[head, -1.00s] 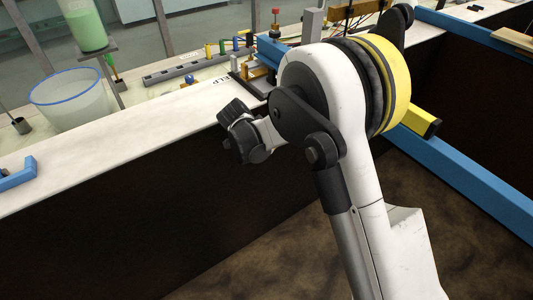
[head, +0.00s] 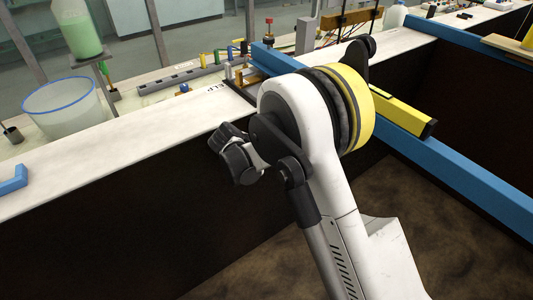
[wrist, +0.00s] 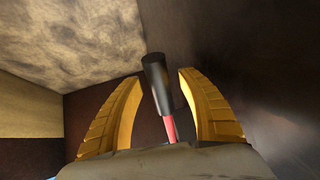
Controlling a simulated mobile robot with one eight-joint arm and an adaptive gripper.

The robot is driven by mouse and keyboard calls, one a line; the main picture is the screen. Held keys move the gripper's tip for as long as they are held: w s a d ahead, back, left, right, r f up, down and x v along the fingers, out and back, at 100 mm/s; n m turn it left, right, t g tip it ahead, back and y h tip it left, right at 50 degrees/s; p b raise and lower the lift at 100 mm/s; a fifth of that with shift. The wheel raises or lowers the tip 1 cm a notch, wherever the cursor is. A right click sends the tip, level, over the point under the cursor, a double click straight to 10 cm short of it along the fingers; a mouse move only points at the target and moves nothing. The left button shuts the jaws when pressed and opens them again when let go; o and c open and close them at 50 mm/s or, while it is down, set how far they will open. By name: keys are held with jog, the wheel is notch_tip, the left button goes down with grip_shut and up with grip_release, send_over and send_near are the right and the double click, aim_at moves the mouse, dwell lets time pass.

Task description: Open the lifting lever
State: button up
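A lever with a black cylindrical grip (wrist: 157,84) and a red shaft (wrist: 170,129) shows in the wrist view. It is slightly tilted, and its lower end is hidden behind the grey body at the bottom of the picture. My gripper (wrist: 160,76) has two curved yellow fingers, spread apart on either side of the lever. The lever appears in the gap, with dark space visible between it and each finger. How deep it sits between the fingers I cannot tell. In the head view I cannot make out the lever or the fingers.
In the head view, a long white ledge (head: 115,150) runs above a dark wall. A blue beam (head: 450,180) crosses at right, beside a yellow bar (head: 400,112). A clear bucket (head: 70,120) and a flask with green liquid (head: 78,28) stand at left.

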jog(key=v, duration=1.2)
dwell(0.3)
jog(key=s+d+r+n+g+y, duration=0.1)
jog(key=s+d+r+n+y, duration=0.15)
jog(key=s+d+r, duration=0.45)
jog(key=s+d+r+n+y, duration=0.1)
jog(key=s+d+r+n, duration=0.25)
jog(key=d, duration=0.45)
jog(key=s+d+n+y, duration=0.1)
jog(key=s+d+n, duration=0.1)
jog(key=s, duration=0.6)
jog(key=s+d+n+t+y, duration=0.1)
jog(key=s+d, duration=0.3)
jog(key=s, duration=0.4)
jog(key=shift+s+d+n, duration=0.25)
jog(key=shift+n, duration=0.65)
